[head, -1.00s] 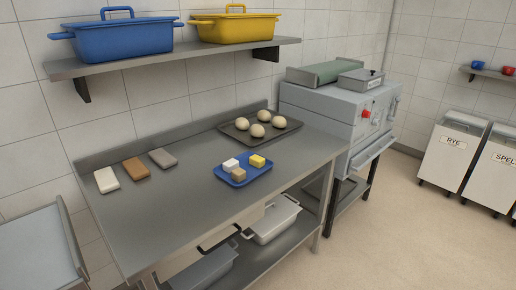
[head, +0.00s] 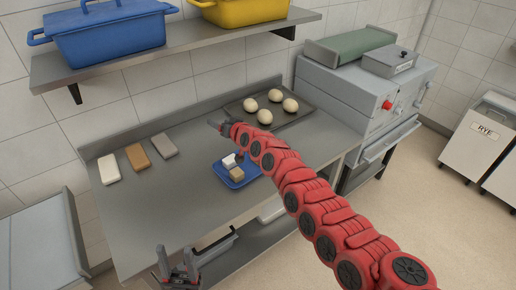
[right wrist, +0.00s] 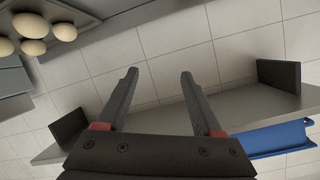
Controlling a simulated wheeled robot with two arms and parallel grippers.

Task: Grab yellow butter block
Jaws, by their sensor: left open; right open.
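A blue tray (head: 222,172) stands on the steel table (head: 185,205). On it are a white block (head: 229,161) and a tan block (head: 236,174). The yellow butter block is hidden now behind my red right arm. My right gripper (head: 218,124) is above the table, up and left of the tray. In the right wrist view its fingers (right wrist: 158,85) are apart and empty, facing the wall and shelf. My left gripper (head: 176,262) is open and empty at the table's front edge, low in the head view.
Three flat blocks (head: 138,160) lie at the table's left. A dark baking sheet (head: 293,123) with several dough balls (head: 265,117) is at the back right. A wall shelf (head: 190,40) with a blue pan (head: 110,38) and yellow pan (head: 243,12) overhangs the table.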

